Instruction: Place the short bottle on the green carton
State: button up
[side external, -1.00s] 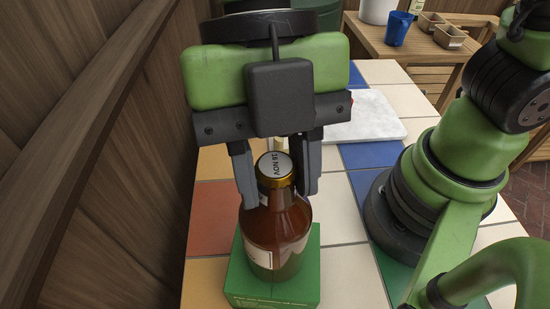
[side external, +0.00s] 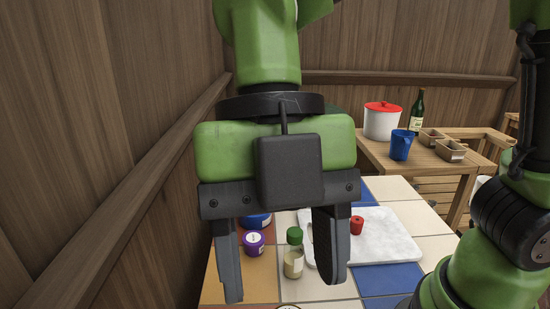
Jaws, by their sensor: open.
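My gripper (side external: 281,292) hangs with its two dark fingers spread wide and nothing between them. At the bottom edge of the side view, below and between the fingertips, a thin sliver of a round rim (side external: 288,307) shows; it looks like the top of the short brown bottle's cap. The rest of that bottle and the green carton are out of the picture, so I cannot see how the bottle stands now.
Behind the fingers on the tiled table are a purple-lidded jar (side external: 253,243), a green-capped small bottle (side external: 293,256) and a white board (side external: 385,243) with a red piece (side external: 357,225). A wooden side table (side external: 420,164) holds a red-lidded pot (side external: 383,121) and blue mug (side external: 401,146).

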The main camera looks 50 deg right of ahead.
jog(key=v, duration=0.7)
jog(key=s+d+f+m+t, duration=0.1)
jog(key=d+m+t, duration=0.4)
jog(key=m, duration=1.1)
jog(key=s+d+f+m+t, duration=0.1)
jog(key=d+m+t, duration=0.5)
jog(key=d+m, duration=0.6)
jog(key=m, duration=0.5)
jog(key=shift+s+f+h, duration=0.25)
jog(key=shift+f+h, duration=0.15)
